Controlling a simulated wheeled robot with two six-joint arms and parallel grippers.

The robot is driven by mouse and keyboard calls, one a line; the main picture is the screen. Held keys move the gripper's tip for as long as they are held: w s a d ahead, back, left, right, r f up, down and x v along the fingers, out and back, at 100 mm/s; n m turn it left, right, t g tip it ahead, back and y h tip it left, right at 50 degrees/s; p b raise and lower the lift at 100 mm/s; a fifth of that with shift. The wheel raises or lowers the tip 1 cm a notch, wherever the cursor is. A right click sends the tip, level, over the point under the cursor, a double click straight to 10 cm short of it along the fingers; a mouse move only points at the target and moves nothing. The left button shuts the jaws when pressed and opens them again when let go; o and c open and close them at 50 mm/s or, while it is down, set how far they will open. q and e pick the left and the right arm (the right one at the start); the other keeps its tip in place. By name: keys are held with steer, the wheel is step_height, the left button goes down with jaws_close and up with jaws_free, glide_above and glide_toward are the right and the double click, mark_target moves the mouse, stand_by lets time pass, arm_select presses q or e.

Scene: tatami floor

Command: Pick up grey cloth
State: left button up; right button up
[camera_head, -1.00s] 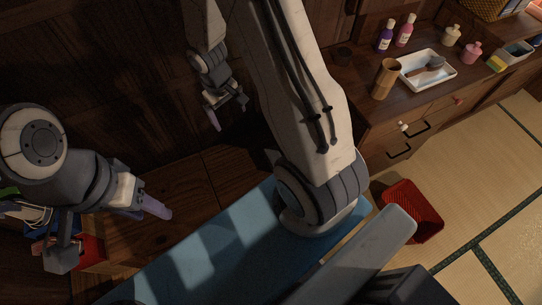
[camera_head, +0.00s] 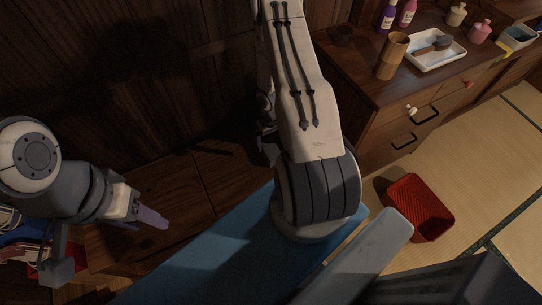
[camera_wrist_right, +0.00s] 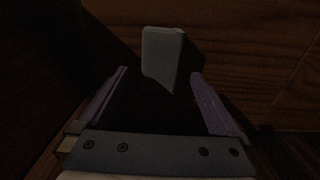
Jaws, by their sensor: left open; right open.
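A pale grey, flat, rectangular thing (camera_wrist_right: 162,55) shows in the right wrist view, beyond the fingertips and near the middle of the gap. It may be the grey cloth; the view is too dark to be sure. My right gripper (camera_wrist_right: 160,88) is open, with one purple finger on each side and nothing between them. In the head view my right arm hides most of that gripper, and I cannot make out the grey thing there. My left gripper (camera_head: 150,217) is open and empty over the wooden surface at the left.
A wooden cabinet (camera_head: 385,105) at the right bears a wooden cup (camera_head: 392,56), a white tray (camera_head: 420,64) with a brush, and several bottles. A red basket (camera_head: 418,208) stands on the tatami (camera_head: 480,160). A dark wooden wall (camera_head: 120,80) stands behind.

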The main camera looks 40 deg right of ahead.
mark_target(271, 149)
steer(key=shift+f+b, duration=2.7)
steer(key=shift+f, duration=0.3)
steer(key=shift+r, duration=0.1)
steer(key=c, duration=1.4)
steer(key=shift+r, duration=0.1)
